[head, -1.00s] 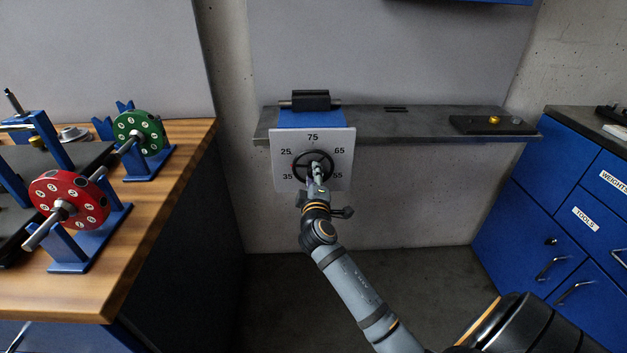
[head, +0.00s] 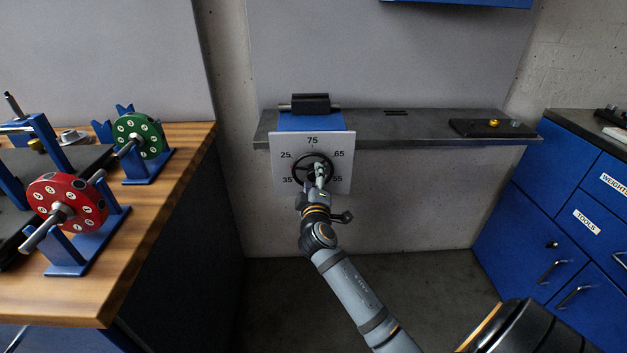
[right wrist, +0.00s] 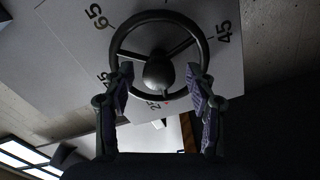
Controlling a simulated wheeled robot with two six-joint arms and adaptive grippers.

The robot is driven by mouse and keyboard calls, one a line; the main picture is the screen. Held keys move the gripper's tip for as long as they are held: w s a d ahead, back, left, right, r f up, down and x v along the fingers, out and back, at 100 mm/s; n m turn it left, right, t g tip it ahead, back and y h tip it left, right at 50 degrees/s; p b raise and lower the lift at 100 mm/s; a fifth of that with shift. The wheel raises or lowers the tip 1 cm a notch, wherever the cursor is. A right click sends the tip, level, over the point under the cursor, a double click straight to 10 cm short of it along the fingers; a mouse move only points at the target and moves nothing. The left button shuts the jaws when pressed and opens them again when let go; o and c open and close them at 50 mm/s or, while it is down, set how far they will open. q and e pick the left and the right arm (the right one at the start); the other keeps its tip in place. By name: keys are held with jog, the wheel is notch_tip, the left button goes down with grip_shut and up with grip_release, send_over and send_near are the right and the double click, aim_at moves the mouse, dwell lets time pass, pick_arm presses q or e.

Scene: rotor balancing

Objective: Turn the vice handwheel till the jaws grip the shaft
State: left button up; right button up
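The vice's black three-spoked handwheel (head: 299,178) sits on a white dial plate (head: 280,180) with numbers around it; it also shows in the right wrist view (right wrist: 118,37). My right gripper (head: 319,179) is at the wheel's face. In the right wrist view my right gripper (right wrist: 161,85) has its fingers wide apart, on either side of the hub (right wrist: 158,70) and close to the lower rim; contact is unclear. Above the plate is the blue vice body (head: 310,122) with black jaws (head: 310,102). A grey shaft (head: 285,107) sticks out at both sides. Any jaw gap is too small to tell. My left gripper is out of view.
A grey shelf (head: 410,125) holds the vice and a dark tray (head: 480,128). The wooden bench (head: 185,190) at left bears red (head: 88,195) and green (head: 148,127) rotors on blue stands. Blue cabinets (head: 545,220) stand at right. The floor between is clear.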

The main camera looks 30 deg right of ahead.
jog(key=v, duration=0.7)
jog(key=shift+s+a, duration=0.2)
